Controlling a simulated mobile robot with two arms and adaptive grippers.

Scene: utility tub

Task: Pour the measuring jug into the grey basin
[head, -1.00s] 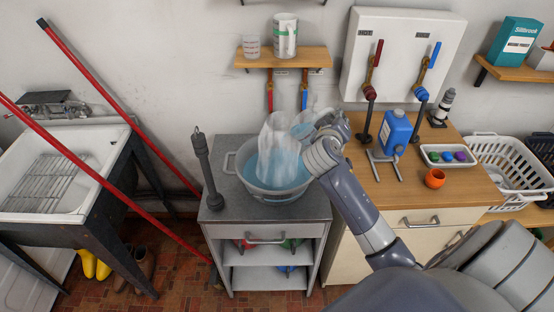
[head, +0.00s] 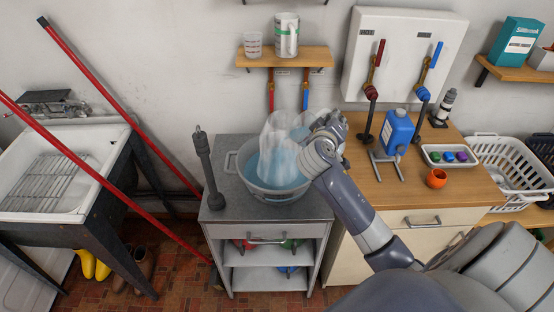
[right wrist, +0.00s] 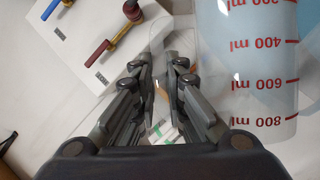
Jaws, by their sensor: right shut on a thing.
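The grey basin (head: 232,167) stands on a small grey cabinet and holds light blue liquid. My right gripper (head: 328,126) is shut on the jug at the basin's right side. In the right wrist view the jug (right wrist: 245,60) shows red ml marks upside down, and the gripper's fingers (right wrist: 160,68) close around its clear handle. My left gripper is not in view.
A dark upright post (head: 206,165) stands at the cabinet's left. A shelf (head: 283,58) above holds a small cup and a white-green mug.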

